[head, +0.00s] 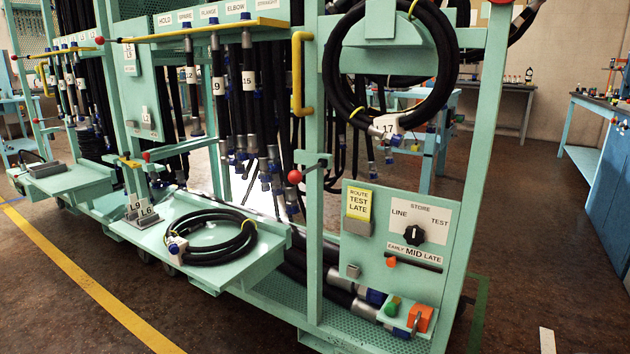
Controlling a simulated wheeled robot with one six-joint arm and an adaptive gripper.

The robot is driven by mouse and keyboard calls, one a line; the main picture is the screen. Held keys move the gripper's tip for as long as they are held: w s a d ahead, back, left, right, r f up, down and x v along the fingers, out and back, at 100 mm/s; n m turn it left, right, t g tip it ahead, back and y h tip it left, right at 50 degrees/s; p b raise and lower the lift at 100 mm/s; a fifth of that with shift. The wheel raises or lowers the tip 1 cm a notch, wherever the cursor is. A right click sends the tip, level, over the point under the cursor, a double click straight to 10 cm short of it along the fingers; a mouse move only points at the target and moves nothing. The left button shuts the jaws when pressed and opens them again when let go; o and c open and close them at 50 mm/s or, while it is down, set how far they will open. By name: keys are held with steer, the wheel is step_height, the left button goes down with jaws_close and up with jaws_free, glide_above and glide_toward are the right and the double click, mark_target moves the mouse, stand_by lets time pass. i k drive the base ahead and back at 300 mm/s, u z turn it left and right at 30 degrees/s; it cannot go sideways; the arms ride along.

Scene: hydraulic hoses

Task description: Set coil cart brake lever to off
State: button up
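The mint-green hose cart (312,240) fills the left and middle of the head view. A lever with a red ball (294,176) sticks out from its front upright at mid-height. Another red-ball lever (146,156) shows farther left. A coiled black hose tagged 17 (437,75) hangs on the right end, and another black coil (248,240) lies on a low shelf. An orange block with a grey handle (420,318) sits at the lower right. I see no readable brake or off label, so I cannot tell which lever is the brake. My gripper is not in view.
A control panel (365,276) carries a black dial (414,235), an orange slider knob (391,262) and a yellow card (359,204). A yellow handle (303,72) projects from the upright. A blue bench (590,150) stands right. Brown floor (540,240) between them is clear.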

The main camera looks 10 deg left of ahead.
mark_target(294, 177)
steer(key=z, duration=0.05)
steer(key=k, duration=1.05)
steer(key=u, duration=0.9)
steer(key=i, duration=1.3)
steer(key=z, duration=0.3)
